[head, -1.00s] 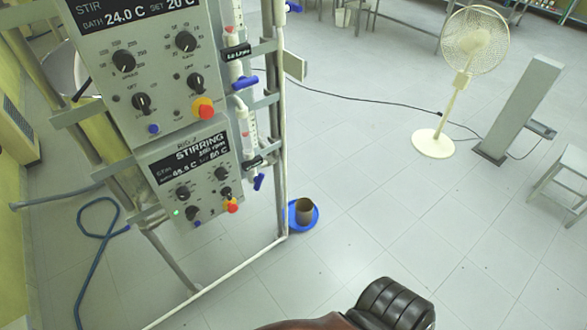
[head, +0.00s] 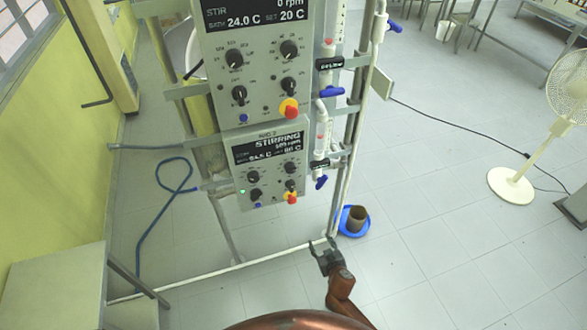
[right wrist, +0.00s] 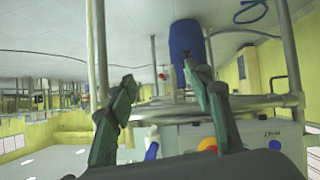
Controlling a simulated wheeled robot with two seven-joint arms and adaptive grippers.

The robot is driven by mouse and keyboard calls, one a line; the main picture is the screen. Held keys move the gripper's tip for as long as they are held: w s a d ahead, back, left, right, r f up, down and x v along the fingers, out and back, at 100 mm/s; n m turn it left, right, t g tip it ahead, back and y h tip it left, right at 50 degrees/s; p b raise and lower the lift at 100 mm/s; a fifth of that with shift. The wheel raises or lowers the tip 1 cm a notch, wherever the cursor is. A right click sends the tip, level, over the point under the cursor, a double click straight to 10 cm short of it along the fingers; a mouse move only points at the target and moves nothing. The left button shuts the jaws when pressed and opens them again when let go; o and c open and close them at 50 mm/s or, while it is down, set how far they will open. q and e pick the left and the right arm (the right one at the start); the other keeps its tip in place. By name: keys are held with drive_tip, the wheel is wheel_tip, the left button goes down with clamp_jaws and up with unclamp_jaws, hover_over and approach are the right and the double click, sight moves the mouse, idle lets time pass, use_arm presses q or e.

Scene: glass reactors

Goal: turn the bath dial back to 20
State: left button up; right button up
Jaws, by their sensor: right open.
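Two grey control boxes hang on a metal frame. The upper box (head: 258,100) displays 0 rpm, bath 24.0 C and set 20 C. The lower box (head: 270,205) displays STIRRING, and its smaller figures are hard to read. Each has several black dials, such as an upper-box dial (head: 288,50) and a lower-box dial (head: 290,168); I cannot read which is the bath dial. My right gripper (head: 324,243) is open and empty, below and right of the lower box in the picture. Its open fingers (right wrist: 158,82) also show in the right wrist view. My left gripper is not in view.
Red-and-yellow stop buttons (head: 289,108) sit beside the dials. Blue-handled valves (head: 331,91) line the frame's right side. A brown pot stands in a blue dish (head: 354,233) on the floor. A blue hose (head: 150,225) lies left.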

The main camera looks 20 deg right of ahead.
drive_tip(key=w+a+r+t+p, duration=0.1)
drive_tip(key=w+a+r+t, duration=0.15)
drive_tip(key=r, duration=0.65)
drive_tip(key=w+a+r+t+p, duration=0.1)
drive_tip(key=w+a+r, duration=0.15)
drive_tip(key=r, duration=0.65)
drive_tip(key=t+y, duration=0.1)
drive_tip(key=t, duration=0.2)
approach(292, 171)
drive_tip(key=w, duration=0.3)
drive_tip(key=shift+m, duration=0.4)
drive_tip(key=w+p, duration=0.1)
drive_tip(key=w, duration=0.5)
drive_tip(key=shift+w+a+r, duration=0.1)
drive_tip(key=shift+w+a, duration=0.05)
drive_tip(key=shift+w, duration=0.1)
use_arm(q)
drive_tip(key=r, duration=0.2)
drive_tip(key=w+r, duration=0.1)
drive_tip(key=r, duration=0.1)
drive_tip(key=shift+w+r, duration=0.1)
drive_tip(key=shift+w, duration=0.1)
use_arm(e)
drive_tip(key=shift+c, duration=0.2)
drive_tip(key=c, duration=1.1)
